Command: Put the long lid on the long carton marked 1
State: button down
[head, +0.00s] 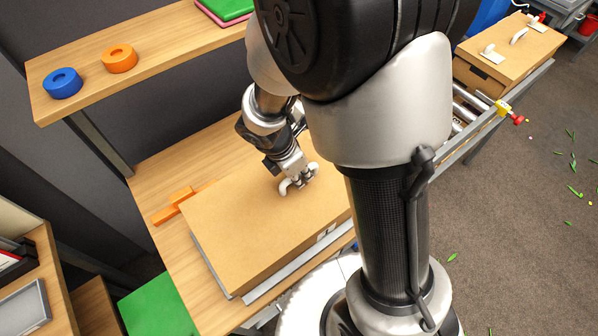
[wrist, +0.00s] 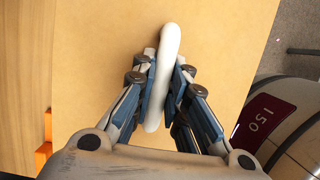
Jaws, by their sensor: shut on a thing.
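My gripper (head: 298,180) is shut on the white handle (wrist: 168,45) of a long brown lid (head: 240,205). In the wrist view my gripper (wrist: 165,65) has one finger on each side of the handle, and the lid (wrist: 100,60) fills most of the picture. The mark is too small to read. My arm and column hide the lid's right end, and I cannot tell whether the lid is seated or just above the carton.
An orange piece (head: 175,204) lies on the table beside the lid's left edge. A shelf (head: 150,60) holds a blue ring (head: 62,83) and an orange ring (head: 120,58). Another closed carton (head: 508,55) with white handles stands on rollers at upper right. Green scraps litter the floor.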

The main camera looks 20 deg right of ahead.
jog(key=shift+f, duration=0.25)
jog(key=c, duration=1.5)
grip_release()
jog(key=shift+r, duration=0.1)
jog(key=v, duration=1.2)
